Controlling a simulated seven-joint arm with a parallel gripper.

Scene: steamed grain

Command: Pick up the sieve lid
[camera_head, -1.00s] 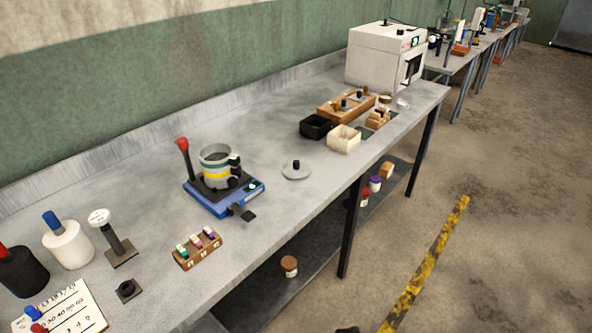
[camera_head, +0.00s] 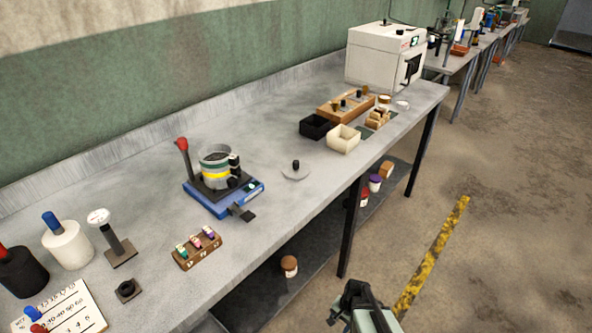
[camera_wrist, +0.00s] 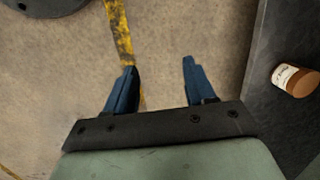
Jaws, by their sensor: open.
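The sieve lid (camera_head: 295,172), a flat grey disc with a black knob, lies on the bench (camera_head: 290,215) right of the sieve. The sieve (camera_head: 214,168), a metal cup with coloured bands and black fittings, stands on a blue shaker base (camera_head: 225,200). My gripper shows in the wrist view (camera_wrist: 157,82) with its two blue fingers apart and nothing between them, above the floor. In the head view my arm (camera_head: 368,308) shows at the bottom, in front of the bench and well away from the lid. The lid is not in the wrist view.
Black and cream boxes (camera_head: 343,139) and a wooden rack stand right of the lid. A small vial rack (camera_head: 198,248) sits near the front edge. A brown-capped jar (camera_wrist: 295,80) is on the lower shelf. The bench around the lid is clear.

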